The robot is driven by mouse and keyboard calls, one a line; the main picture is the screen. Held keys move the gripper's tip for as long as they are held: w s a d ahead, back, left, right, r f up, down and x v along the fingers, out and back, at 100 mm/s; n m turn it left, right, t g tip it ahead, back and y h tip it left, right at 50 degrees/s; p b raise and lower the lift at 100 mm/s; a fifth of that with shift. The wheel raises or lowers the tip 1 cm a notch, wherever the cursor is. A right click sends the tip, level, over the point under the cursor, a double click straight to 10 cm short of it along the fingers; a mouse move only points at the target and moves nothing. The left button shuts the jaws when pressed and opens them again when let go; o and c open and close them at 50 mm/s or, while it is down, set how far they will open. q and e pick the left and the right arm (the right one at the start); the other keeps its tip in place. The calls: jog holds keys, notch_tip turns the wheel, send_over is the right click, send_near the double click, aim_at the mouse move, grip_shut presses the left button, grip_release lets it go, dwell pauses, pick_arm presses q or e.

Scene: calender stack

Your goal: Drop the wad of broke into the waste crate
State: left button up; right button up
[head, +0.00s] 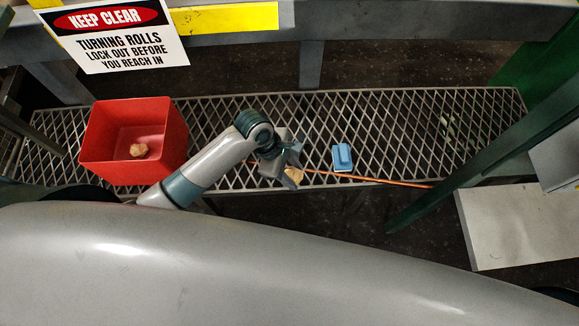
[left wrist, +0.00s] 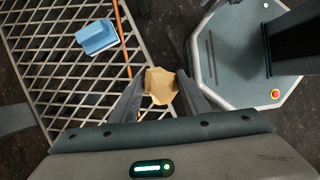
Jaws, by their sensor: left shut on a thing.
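A tan wad of broke (head: 293,176) is between the fingers of my left gripper (head: 288,174), above the front edge of the metal grating. The left wrist view shows the same wad (left wrist: 160,86) held between the two fingertips of the left gripper (left wrist: 161,88), which is shut on it. The red waste crate (head: 105,168) stands on the grating to the left, open at the top. Another tan wad (head: 138,150) lies inside the crate. My right gripper is not in view.
A blue block-like object (head: 342,158) lies on the grating (head: 400,120), right of my left gripper; it also shows in the left wrist view (left wrist: 97,37). A thin orange rod (head: 390,183) lies along the front edge. A warning sign (head: 115,35) hangs behind the crate.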

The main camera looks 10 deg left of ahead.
pick_arm(q)
jog(key=shift+r, duration=0.1)
dwell(0.5)
jog(key=w+a+r+m+g+y, duration=0.1)
jog(key=w+a+r+m+g, duration=0.15)
jog(key=r+m, duration=0.6)
jog(key=w+a+r+m+g+y, duration=0.1)
jog(key=w+a+r+m+g, duration=0.2)
jog(key=r, duration=1)
jog(key=s+a+r+m+y, duration=0.1)
jog(key=a+r+m+y, duration=0.1)
jog(key=a+r+m, duration=0.4)
notch_tip(320, 180, up, 4)
jog(key=shift+a+r+t, duration=0.15)
jog(key=shift+a+t, duration=0.3)
jog(key=shift+a, duration=0.4)
jog(key=shift+s, duration=0.1)
